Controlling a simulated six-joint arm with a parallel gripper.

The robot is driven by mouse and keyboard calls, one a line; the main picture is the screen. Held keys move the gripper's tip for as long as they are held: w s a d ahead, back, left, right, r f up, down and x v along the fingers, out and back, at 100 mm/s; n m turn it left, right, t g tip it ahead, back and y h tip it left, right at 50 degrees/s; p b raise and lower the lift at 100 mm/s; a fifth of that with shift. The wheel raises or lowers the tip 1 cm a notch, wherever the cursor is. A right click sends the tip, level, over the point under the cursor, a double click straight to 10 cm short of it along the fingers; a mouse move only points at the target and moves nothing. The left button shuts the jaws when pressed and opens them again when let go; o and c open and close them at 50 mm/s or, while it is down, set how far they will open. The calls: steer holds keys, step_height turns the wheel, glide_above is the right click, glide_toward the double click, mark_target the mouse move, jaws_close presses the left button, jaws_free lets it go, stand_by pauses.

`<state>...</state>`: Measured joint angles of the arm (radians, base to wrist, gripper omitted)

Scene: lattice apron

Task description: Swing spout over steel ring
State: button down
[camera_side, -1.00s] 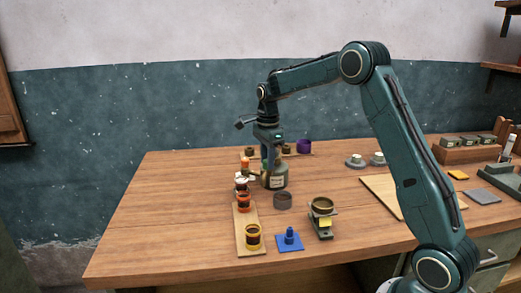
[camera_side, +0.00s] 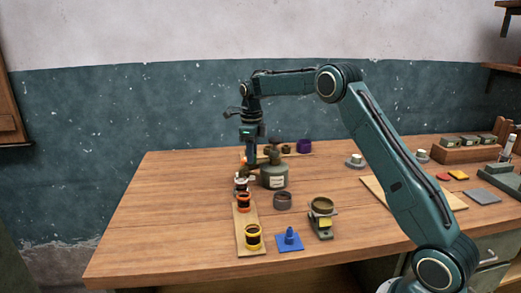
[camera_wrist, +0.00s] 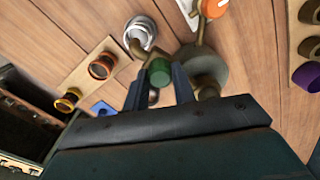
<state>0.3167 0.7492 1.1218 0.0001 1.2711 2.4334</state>
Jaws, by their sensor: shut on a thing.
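A grey-green tank (camera_side: 275,178) with a label stands on the bench; its round top shows in the wrist view (camera_wrist: 208,72). My gripper (camera_side: 248,160) is left of the tank's top in the side view. In the wrist view my gripper's fingers (camera_wrist: 160,88) are shut around the green knob (camera_wrist: 159,70) on the brass spout (camera_wrist: 137,48). The spout's curved end overlaps the edge of the steel ring (camera_wrist: 146,27); I cannot tell their height gap. The steel ring also shows in the side view (camera_side: 241,186), partly hidden.
A wooden strip (camera_side: 243,222) carries an orange ring (camera_side: 244,203) and a yellow ring (camera_side: 253,238). A dark grey ring (camera_side: 283,201), a blue pegged plate (camera_side: 289,240) and a ring stand (camera_side: 322,222) sit in front. A purple ring (camera_side: 304,146) is behind. The bench's left side is clear.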

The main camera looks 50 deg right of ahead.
steer(key=shift+w, duration=0.1)
stand_by(0.3)
steer(key=c, duration=1.1)
jaws_free()
steer(key=shift+r, duration=0.1)
step_height(320, 180, up, 14)
steer(key=shift+f, duration=0.15)
